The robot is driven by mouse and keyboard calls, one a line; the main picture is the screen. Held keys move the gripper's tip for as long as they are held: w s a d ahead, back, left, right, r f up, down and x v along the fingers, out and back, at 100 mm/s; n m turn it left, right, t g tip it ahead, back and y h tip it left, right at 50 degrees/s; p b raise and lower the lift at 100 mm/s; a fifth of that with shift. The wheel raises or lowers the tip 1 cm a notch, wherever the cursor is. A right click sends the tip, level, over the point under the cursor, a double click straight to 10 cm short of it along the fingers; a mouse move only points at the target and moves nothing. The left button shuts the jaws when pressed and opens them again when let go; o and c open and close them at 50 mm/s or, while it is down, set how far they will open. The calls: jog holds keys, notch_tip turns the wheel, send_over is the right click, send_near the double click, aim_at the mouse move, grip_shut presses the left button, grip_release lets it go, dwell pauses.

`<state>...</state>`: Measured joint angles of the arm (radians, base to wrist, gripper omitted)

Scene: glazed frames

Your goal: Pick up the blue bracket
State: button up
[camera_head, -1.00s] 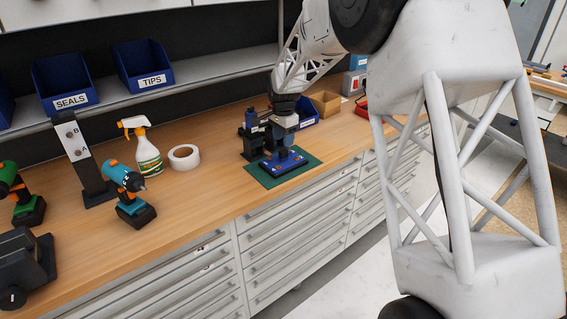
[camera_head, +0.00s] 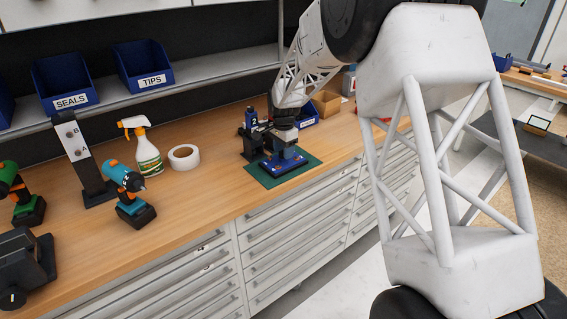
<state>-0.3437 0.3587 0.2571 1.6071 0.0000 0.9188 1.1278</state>
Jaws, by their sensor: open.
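The blue bracket (camera_head: 283,166) lies on a dark green mat (camera_head: 262,178) on the wooden bench. My gripper (camera_head: 283,146) is directly above and close to the bracket, pointing down. Its fingers are small and dark here, and I cannot make out whether they touch the bracket. My wrist hides part of the bracket's far side.
A dark stand with a blue top (camera_head: 251,134) is just left of my gripper. A blue bin (camera_head: 308,119) and a cardboard box (camera_head: 326,103) stand behind. A tape roll (camera_head: 184,157), spray bottle (camera_head: 145,150) and teal drill (camera_head: 128,190) are left, with bare bench between.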

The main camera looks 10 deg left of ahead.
jog(key=shift+f, duration=1.1)
jog(key=shift+c, duration=0.3)
grip_shut()
jog(key=shift+r, duration=0.1)
